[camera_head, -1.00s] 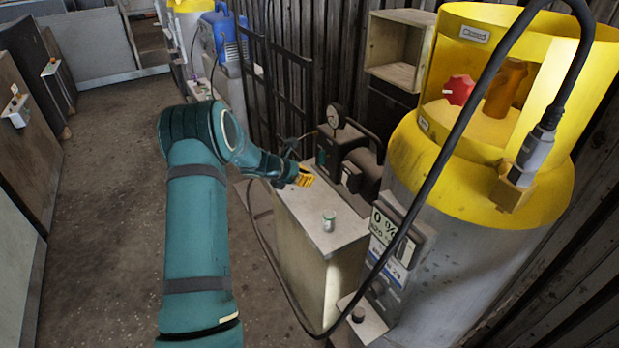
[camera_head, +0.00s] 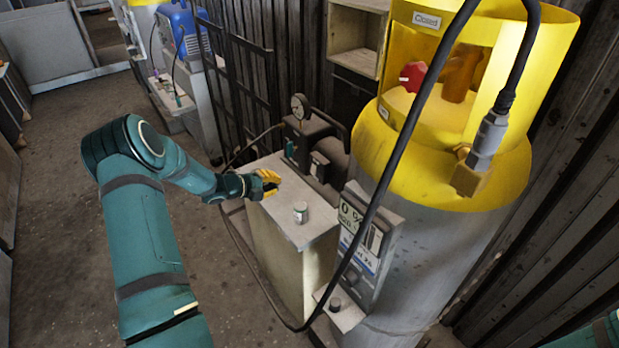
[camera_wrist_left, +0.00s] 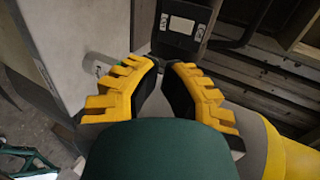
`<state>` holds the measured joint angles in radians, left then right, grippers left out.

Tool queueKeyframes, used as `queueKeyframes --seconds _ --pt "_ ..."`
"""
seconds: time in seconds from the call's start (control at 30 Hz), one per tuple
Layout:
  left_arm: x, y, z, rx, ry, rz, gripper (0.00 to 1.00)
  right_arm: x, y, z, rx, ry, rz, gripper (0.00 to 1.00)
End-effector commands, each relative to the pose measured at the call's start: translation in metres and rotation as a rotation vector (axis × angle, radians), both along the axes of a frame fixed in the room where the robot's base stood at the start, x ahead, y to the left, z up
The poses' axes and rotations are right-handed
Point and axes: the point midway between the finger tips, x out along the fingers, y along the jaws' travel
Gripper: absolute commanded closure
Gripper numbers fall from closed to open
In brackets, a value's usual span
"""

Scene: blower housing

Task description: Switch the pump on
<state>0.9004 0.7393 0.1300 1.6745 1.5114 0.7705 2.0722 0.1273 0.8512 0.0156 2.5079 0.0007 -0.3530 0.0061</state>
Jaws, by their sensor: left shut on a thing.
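The pump (camera_head: 307,135) is a dark machine with a round gauge on top, standing at the back of a pale cabinet. A small box with a light face (camera_head: 320,166) is on its near side. In the left wrist view a black box with pale labels (camera_wrist_left: 185,25), seemingly on the pump, lies beyond the fingertips. My left gripper (camera_head: 268,182) has yellow fingers and is over the cabinet top, left of the pump. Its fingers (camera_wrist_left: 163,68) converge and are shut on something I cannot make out. The switch's position is not readable. My right gripper is out of view.
A small jar (camera_head: 300,212) stands on the cabinet top (camera_head: 318,230). A grey tank with a yellow collar (camera_head: 375,165) stands at right, with a black cable across its front and a display panel (camera_head: 362,235). Open floor (camera_head: 60,230) lies at left.

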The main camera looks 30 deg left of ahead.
Motion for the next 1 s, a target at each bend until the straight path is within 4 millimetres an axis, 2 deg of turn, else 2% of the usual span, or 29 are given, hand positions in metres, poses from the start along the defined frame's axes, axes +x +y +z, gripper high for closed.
queueKeyframes --seconds 0.47,0.67,1.0 --pt "0.005 -0.003 -0.004 -0.008 0.002 0.003 1.00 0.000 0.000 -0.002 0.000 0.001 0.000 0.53" --pt "0.031 -0.014 -0.017 -0.009 0.002 0.002 1.00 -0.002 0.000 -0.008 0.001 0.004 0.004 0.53" --pt "0.087 -0.037 -0.044 -0.007 0.002 0.001 1.00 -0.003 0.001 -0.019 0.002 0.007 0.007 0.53"
